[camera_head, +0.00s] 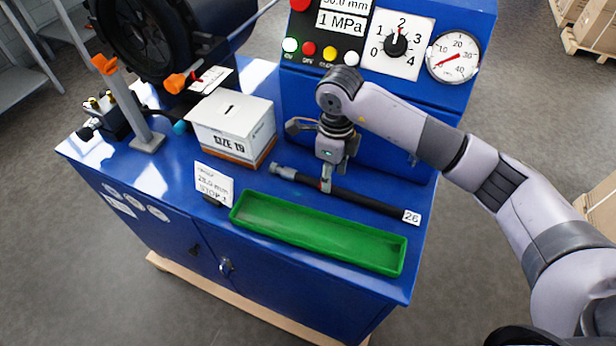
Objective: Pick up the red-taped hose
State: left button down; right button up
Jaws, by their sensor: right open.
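A black hose (365,200) lies on the blue bench top behind the green tray. It has a grey metal fitting (284,172) at its left end and a white tag reading 26 (411,217) at its right end. Red tape on it is too small to make out clearly near the gripper. My right gripper (326,184) points down over the left half of the hose, with its fingertips at the hose and its jaws open. Whether the fingers touch the hose cannot be told. My left gripper is out of view.
An empty green tray (318,234) lies along the front edge of the blue bench. A white box marked SIZE 19 (232,128) and a paper card (213,182) stand left of the hose. A control panel with gauge (454,57) rises behind.

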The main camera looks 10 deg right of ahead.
aim_at(332, 186)
jog(key=f, duration=0.1)
jog(key=f+p, duration=0.1)
jog(key=f, duration=0.1)
jog(key=f+p, duration=0.1)
jog(key=shift+w+d+f, duration=0.2)
jog(key=shift+d, duration=0.15)
jog(key=shift+f, duration=0.3)
jog(key=shift+c, duration=0.3)
grip_shut()
